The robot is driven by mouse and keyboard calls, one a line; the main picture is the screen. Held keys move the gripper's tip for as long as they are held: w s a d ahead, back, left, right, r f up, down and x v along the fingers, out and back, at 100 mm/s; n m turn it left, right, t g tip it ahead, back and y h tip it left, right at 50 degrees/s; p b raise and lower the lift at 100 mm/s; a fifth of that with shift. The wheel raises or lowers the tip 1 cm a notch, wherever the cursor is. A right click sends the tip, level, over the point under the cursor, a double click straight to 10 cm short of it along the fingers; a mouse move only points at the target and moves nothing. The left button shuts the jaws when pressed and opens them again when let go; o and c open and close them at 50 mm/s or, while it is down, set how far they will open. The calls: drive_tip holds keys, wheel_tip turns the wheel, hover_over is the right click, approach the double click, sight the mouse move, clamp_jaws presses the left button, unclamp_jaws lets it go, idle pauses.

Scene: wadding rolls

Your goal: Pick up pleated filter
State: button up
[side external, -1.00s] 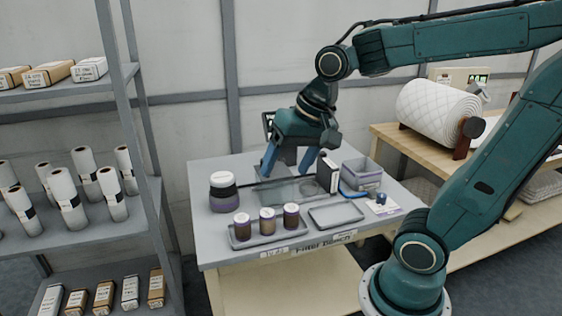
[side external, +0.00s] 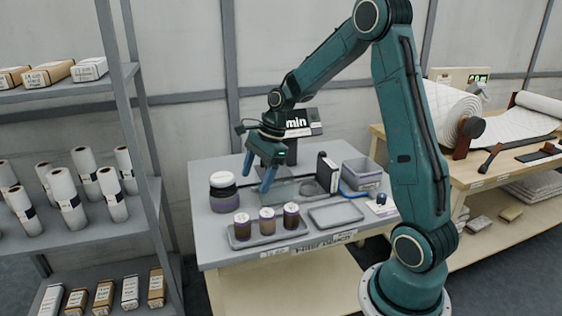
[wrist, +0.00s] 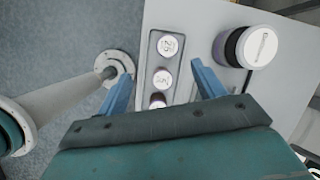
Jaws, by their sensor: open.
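No item is plainly readable as a pleated filter. Three small brown cylinders with white round tops stand in a row in a grey tray (side external: 287,237): a left one (side external: 242,228), a middle one (side external: 267,220) and a right one (side external: 291,215). A wider round stack (side external: 223,192), with a white top, black band and purple base, stands behind the tray; it also shows in the wrist view (wrist: 257,47). My gripper (side external: 258,178) is open and empty above the bench, right of this stack. In the wrist view the small cylinders appear between my fingers (wrist: 162,70).
An empty grey tray (side external: 336,215), a dark upright box (side external: 328,172) and a grey bin (side external: 362,176) sit on the bench's right. A black-and-white sign (side external: 300,122) stands behind. A shelf (side external: 140,200) of white rolls stands left.

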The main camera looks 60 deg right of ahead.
sight(244, 217)
drive_tip(key=shift+w+a+f+m+y, duration=0.15)
drive_tip(key=shift+w+f+m, duration=0.35)
drive_tip(key=shift+f, duration=1.35)
drive_tip(key=shift+w+a+f+m+y, duration=0.1)
drive_tip(key=shift+w+f+m, duration=0.35)
drive_tip(key=shift+f, duration=1.35)
drive_tip(key=shift+w+a+f+m+y, duration=0.15)
drive_tip(key=shift+w+f+m, duration=0.3)
drive_tip(key=shift+f, duration=1.4)
drive_tip(key=shift+w+d, duration=0.1)
drive_tip(key=shift+x, duration=2.6)
drive_tip(key=shift+d, duration=0.1)
drive_tip(key=c, duration=1.1)
drive_tip(key=shift+r, duration=0.15)
